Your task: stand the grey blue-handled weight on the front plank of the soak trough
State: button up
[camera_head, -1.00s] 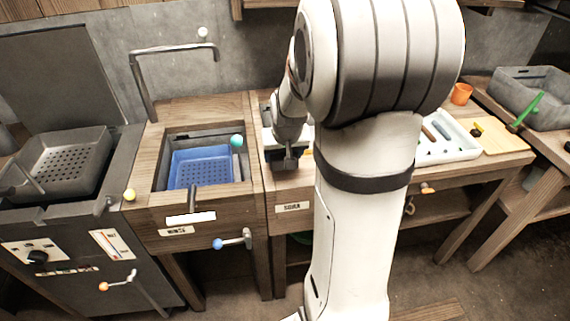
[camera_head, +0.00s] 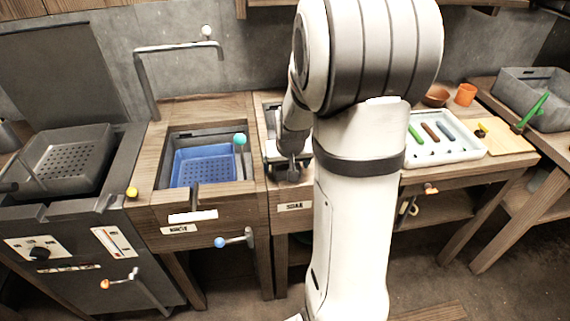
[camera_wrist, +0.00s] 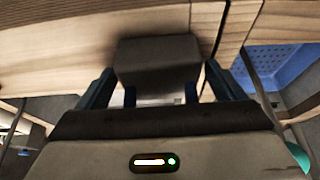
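The grey weight (camera_wrist: 157,62) is a dark block in the middle of the wrist view. Small blue parts of its handle (camera_wrist: 131,96) show below it. My gripper (camera_wrist: 160,82) has one finger on each side of the weight, spread apart, with gaps between the fingers and the handle. In the head view my gripper (camera_head: 294,150) is at the front of the soak trough, with the dark weight (camera_head: 288,172) just below it. The soak trough's front plank (camera_head: 310,193) is wood; the arm hides most of the trough. I cannot tell whether the weight's base fully touches the plank.
Left of the soak trough is a wooden trough (camera_head: 219,202) with a blue perforated basket (camera_head: 205,168). A teal ball (camera_head: 239,139) is close to my gripper's left. To the right are a white tray (camera_head: 463,152), an orange cup (camera_head: 466,94) and a brown bowl (camera_head: 436,97).

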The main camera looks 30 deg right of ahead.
jog(key=shift+r, duration=0.15)
jog(key=shift+r, duration=0.2)
jog(key=p+v, duration=0.1)
jog(key=v, duration=1)
jog(key=s+a+n+g+y, duration=0.1)
jog(key=s+a+n+g, duration=0.1)
jog(key=s+a, duration=1)
jog(key=s+n, duration=0.1)
jog(key=s, duration=0.2)
jog(key=shift+r, duration=0.4)
jog(key=shift+s, duration=0.1)
